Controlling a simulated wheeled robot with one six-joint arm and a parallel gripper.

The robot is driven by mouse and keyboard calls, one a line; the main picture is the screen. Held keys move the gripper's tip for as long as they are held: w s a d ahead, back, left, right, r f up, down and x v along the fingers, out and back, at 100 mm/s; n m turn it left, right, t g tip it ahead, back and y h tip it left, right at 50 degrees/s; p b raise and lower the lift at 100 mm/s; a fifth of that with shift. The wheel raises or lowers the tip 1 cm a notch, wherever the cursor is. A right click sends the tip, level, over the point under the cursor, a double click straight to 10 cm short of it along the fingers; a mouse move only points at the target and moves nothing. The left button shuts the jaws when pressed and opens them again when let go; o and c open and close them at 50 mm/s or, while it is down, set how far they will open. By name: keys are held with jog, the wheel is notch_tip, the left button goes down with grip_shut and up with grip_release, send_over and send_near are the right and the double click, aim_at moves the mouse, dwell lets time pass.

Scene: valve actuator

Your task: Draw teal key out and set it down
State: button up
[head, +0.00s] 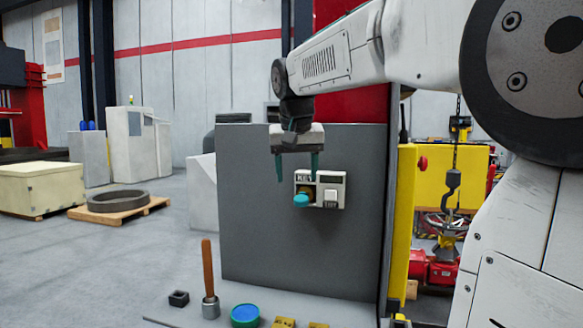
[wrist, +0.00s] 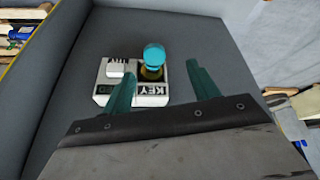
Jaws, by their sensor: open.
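The teal key (head: 301,200) sits in a dark yellow keyhole fitting (head: 308,190) on a small white switch panel (head: 339,184) marked KEY, mounted on a grey upright board (head: 255,240). In the wrist view, the round key head (wrist: 154,57) stands out from the panel (wrist: 103,98). My gripper (head: 297,180) hangs in front of the board, its two teal fingers pointing down, apart and empty. In the head view its fingertips are just above the key. In the wrist view the key head appears between and beyond the fingers (wrist: 160,72), not touching them.
A white square button (head: 330,195) is beside the key on the panel. A yellow post (head: 400,220) rises right of the board.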

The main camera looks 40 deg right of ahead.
aim_at(301, 198)
jog(key=d+f, duration=0.1)
jog(key=f, duration=0.2)
jog(key=w+d+f, duration=0.1)
jog(key=shift+d+f, duration=0.3)
jog(key=shift+f, duration=0.1)
jog(key=shift+x, duration=0.8)
jog(key=shift+a, duration=0.15)
jog(key=c, duration=1.2)
